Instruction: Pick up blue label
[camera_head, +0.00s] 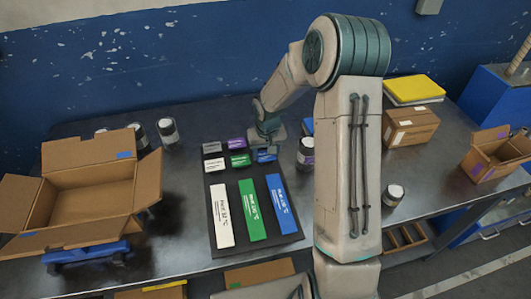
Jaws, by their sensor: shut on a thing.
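A dark mat (258,250) lies on the table. On it are long white, green and blue strips with print; the long blue strip (282,204) is on the right. Behind them are small blocks in two rows. The small blue label block (266,157) is at the right of the nearer row, beside a green one (240,160). My gripper (266,147) points down and is shut on the small blue label block at the mat's back right corner. The gripper covers part of the block, and its fingertips are small and hard to make out.
An open cardboard box (85,190) stands at the left. Dark jars stand behind it, and another jar (305,153) stands close to the right of my gripper. A closed box (411,127), a yellow stack (414,89) and a small open box (495,155) are at the right.

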